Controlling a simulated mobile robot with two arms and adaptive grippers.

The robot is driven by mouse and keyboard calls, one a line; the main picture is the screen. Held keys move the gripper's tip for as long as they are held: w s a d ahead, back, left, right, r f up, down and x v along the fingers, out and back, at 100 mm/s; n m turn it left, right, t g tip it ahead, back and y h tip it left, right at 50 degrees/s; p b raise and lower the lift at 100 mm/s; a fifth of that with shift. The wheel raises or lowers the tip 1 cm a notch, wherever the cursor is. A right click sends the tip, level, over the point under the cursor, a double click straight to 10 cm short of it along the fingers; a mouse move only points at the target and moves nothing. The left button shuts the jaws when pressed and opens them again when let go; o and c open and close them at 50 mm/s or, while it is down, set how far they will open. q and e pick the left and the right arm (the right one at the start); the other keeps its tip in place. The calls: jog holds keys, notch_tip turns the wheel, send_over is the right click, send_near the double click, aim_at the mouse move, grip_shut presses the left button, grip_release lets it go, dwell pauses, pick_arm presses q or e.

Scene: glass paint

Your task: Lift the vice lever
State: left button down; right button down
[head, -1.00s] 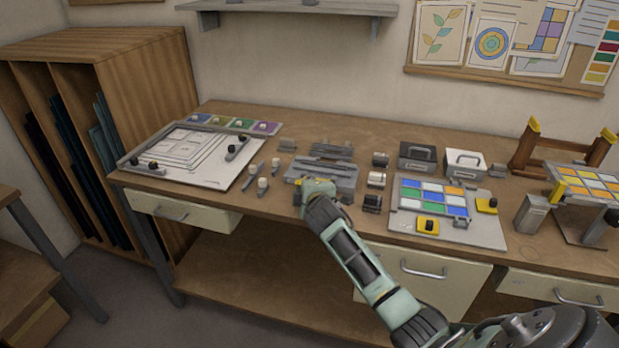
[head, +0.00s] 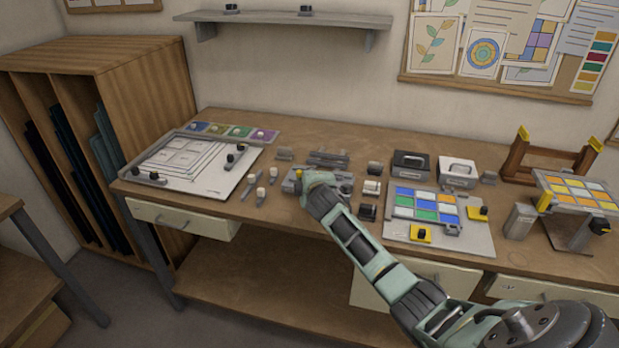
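A grey metal fixture (head: 290,186), which looks like the vice, sits near the front edge of the workbench in the middle of the head view. My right arm reaches in from the lower right, and its wrist end lies over the fixture. My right gripper (head: 305,181) is at the fixture, mostly hidden behind my own wrist. Its fingers cannot be made out, nor whether they touch anything. A small yellow part (head: 298,174) shows beside the wrist end. I cannot tell a separate vice lever. My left gripper is not in view.
A drawing board (head: 212,183) and small brushes (head: 260,194) lie to the left. Small dark and light blocks (head: 371,187), a board with coloured glass tiles (head: 468,228) and two handled boxes (head: 458,170) stand to the right. A wall shelf (head: 285,18) hangs above.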

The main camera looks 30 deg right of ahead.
jog(key=shift+w+d+r, duration=0.1)
jog(key=shift+d+r, duration=0.3)
jog(key=shift+r, duration=0.35)
jog(key=c, duration=1.8)
grip_release()
jog(key=shift+o, duration=0.3)
jog(key=shift+f, duration=0.2)
jog(key=shift+f, duration=0.15)
jog(key=shift+a+f, duration=0.1)
jog(key=shift+f, duration=0.05)
jog(key=v, duration=1.2)
jog(key=shift+w, duration=0.1)
